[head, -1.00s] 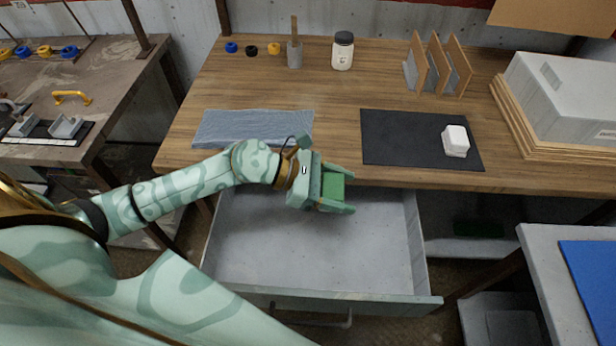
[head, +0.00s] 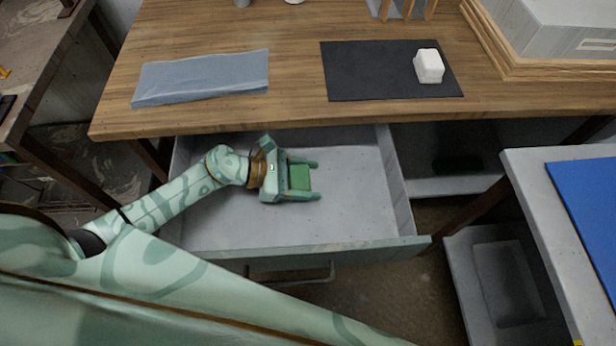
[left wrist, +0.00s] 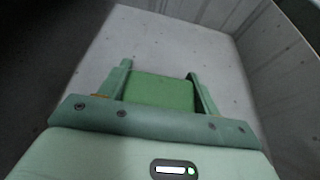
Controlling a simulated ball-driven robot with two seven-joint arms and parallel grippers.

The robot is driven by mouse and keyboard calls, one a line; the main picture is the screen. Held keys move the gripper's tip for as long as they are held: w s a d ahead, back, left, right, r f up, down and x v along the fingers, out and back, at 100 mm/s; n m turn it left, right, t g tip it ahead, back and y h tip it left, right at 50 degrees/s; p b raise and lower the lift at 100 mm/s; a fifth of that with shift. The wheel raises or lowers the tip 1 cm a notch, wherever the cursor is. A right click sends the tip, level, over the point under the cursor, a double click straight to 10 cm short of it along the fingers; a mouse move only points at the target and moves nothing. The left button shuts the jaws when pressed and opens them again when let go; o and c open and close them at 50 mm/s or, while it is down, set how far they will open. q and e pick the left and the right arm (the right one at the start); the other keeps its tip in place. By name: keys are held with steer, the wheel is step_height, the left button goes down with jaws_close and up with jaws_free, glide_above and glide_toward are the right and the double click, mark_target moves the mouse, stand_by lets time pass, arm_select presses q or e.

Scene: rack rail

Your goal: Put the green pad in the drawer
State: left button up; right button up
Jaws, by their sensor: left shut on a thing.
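The green pad (head: 300,178) is between the fingers of my left gripper (head: 306,180), which is shut on it. The gripper is inside the open drawer (head: 350,220), over its left-middle part. In the left wrist view the pad (left wrist: 160,92) sits between both fingers, with the grey drawer floor (left wrist: 165,45) behind it. I cannot tell whether the pad touches the floor. The drawer looks otherwise empty. My right gripper is not in view.
The wooden tabletop (head: 295,113) overhangs the back of the drawer. On it are a grey-blue cloth (head: 200,78), a black mat (head: 365,72) and a white block (head: 429,66). A grey table with a blue mat (head: 590,205) stands at the right.

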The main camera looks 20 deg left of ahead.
arm_select(q)
steer(key=shift+r, duration=0.15)
steer(key=o, duration=1)
steer(key=shift+f, duration=0.2)
steer(key=shift+r, duration=0.35)
steer(key=v, duration=0.6)
steer(key=p+v, duration=0.1)
steer(key=v, duration=0.4)
steer(key=shift+s+a+f, duration=0.1)
steer(key=shift+s+a, duration=0.15)
steer(key=shift+a, duration=0.25)
